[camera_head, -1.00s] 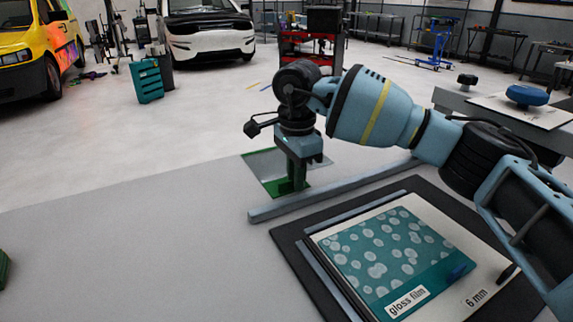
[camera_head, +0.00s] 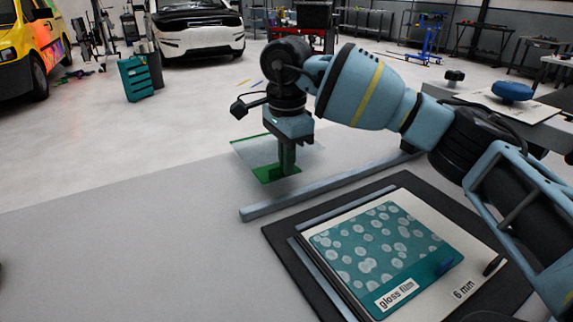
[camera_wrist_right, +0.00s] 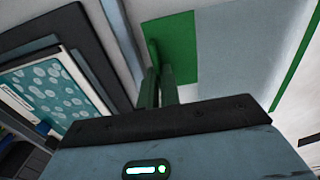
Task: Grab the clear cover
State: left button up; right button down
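The clear cover (camera_head: 252,153) is a see-through sheet with green strips at its edges, beyond the grey bar in the head view. It also shows in the wrist view (camera_wrist_right: 225,55), with a large green patch near my fingers. My right gripper (camera_head: 287,170) points down, with its two fingers close together at the green patch. It is shut on the cover, which appears raised off the table. The fingers hide part of the green patch, so the exact grip is unclear.
A grey bar (camera_head: 320,190) lies between the cover and a black mat (camera_head: 285,258). A framed panel with teal gloss film (camera_head: 385,250) rests on the mat. The grey table (camera_head: 130,240) is clear at the left. A side table at right holds a blue knob (camera_head: 512,91).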

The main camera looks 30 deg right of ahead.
jog(key=s+a, duration=0.2)
jog(key=s, duration=0.2)
jog(key=s+a+r, duration=0.1)
jog(key=s+a, duration=0.1)
jog(key=s, duration=0.3)
jog(key=s+a, duration=0.2)
jog(key=s, duration=0.2)
jog(key=shift+s+r, duration=0.15)
jog(key=shift+s, duration=0.2)
